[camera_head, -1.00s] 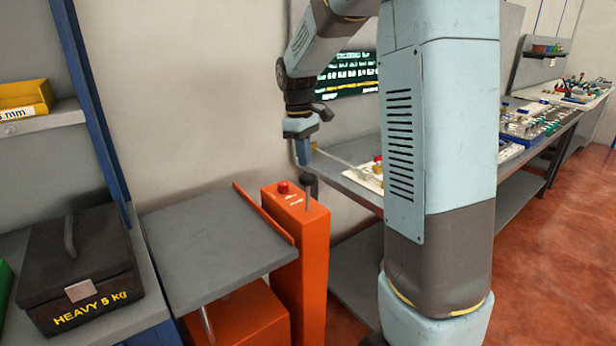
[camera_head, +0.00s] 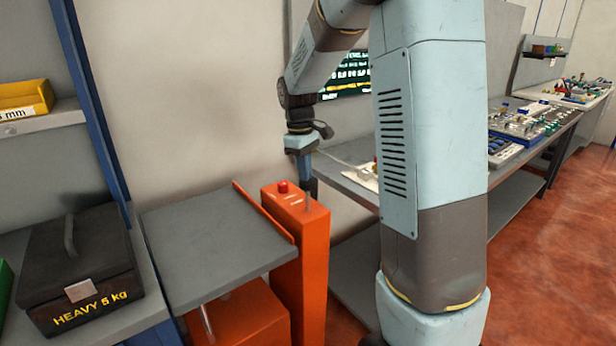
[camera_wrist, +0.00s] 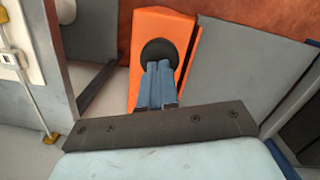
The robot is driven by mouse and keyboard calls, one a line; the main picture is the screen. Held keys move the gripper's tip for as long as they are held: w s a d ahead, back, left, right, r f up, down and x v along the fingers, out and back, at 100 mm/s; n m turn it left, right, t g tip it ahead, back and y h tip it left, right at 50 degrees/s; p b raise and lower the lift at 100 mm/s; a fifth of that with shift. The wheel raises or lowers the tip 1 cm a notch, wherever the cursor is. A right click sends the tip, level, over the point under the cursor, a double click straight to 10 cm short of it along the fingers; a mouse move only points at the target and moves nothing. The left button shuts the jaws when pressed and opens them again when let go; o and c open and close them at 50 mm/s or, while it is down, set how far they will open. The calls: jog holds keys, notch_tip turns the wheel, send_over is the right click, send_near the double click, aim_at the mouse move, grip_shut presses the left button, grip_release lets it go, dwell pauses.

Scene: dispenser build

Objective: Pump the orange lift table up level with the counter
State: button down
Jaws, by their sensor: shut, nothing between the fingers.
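The orange lift table has a flat grey top (camera_head: 215,245) with an orange lip, above an orange base (camera_head: 240,315). An orange pump post (camera_head: 312,250) stands at its right, with a red button (camera_head: 283,187) and a thin upright rod (camera_head: 308,203) on top. The rod's round black knob (camera_wrist: 158,50) shows in the wrist view. My gripper (camera_head: 308,180) is shut and empty, pointing down right at the knob. It seems to touch the knob, but the contact is partly hidden. The counter (camera_head: 350,178) stands behind to the right, partly hidden by my arm.
A black box marked "HEAVY 5 kg" (camera_head: 85,265) sits on a grey shelf left of the lift table. A blue upright (camera_head: 90,110) and a yellow bin (camera_head: 25,97) are at the left. Small parts (camera_head: 520,125) cover the bench at the right.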

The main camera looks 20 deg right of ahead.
notch_tip(320, 180, down, 6)
jog(key=shift+f, duration=0.25)
jog(key=shift+w+a+r, duration=0.3)
jog(key=shift+w+a, duration=0.2)
jog(key=shift+w, duration=0.1)
jog(key=shift+w+a+r, duration=0.3)
jog(key=shift+w+a, duration=0.2)
jog(key=shift+w, duration=0.1)
notch_tip(320, 180, up, 14)
jog(key=w, duration=0.1)
jog(key=shift+a+f, duration=0.2)
jog(key=shift+a, duration=0.2)
dwell(0.3)
jog(key=s+d, duration=0.2)
jog(key=s, duration=0.1)
jog(key=shift+d+r, duration=0.15)
jog(key=shift+r, duration=0.15)
